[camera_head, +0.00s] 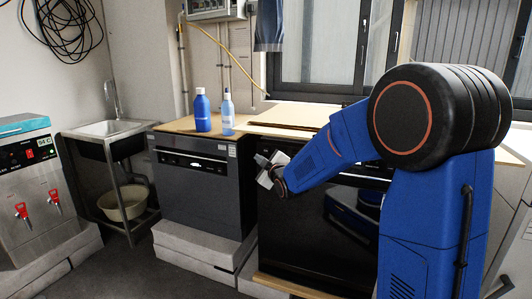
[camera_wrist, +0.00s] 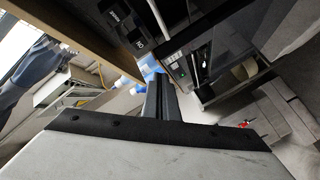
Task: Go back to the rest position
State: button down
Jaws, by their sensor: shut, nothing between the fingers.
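My gripper (camera_head: 264,161) is at the end of my blue arm, in front of the upper part of a glossy black appliance (camera_head: 300,222). In the wrist view my gripper (camera_wrist: 162,98) shows its dark fingers together, with nothing held between them. The appliance front looks closed, but my arm hides part of it. I cannot tell whether the gripper touches it.
A second dark appliance (camera_head: 205,185) stands to the left on a pale plinth. A blue bottle (camera_head: 203,112) and a clear-blue bottle (camera_head: 228,113) stand on its wooden top. Further left are a sink (camera_head: 105,129) and a water dispenser (camera_head: 40,185). Dark floor lies between.

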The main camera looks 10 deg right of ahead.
jog(key=s+d+f+m+g+h, duration=0.1)
jog(key=s+d+f+m+g, duration=0.1)
jog(key=s, duration=1.5)
jog(key=s+d+f+m+g+h, duration=0.1)
jog(key=s+d+f+m+g, duration=0.2)
jog(key=s, duration=1.5)
jog(key=s+d+f+m+g+h, duration=0.1)
jog(key=s+f+m+g, duration=0.3)
jog(key=s, duration=1.4)
jog(key=d+m+g, duration=0.1)
jog(key=m+g, duration=0.1)
jog(key=g, duration=0.1)
jog(key=shift+s+d+m, duration=0.2)
jog(key=shift+d+m, duration=0.2)
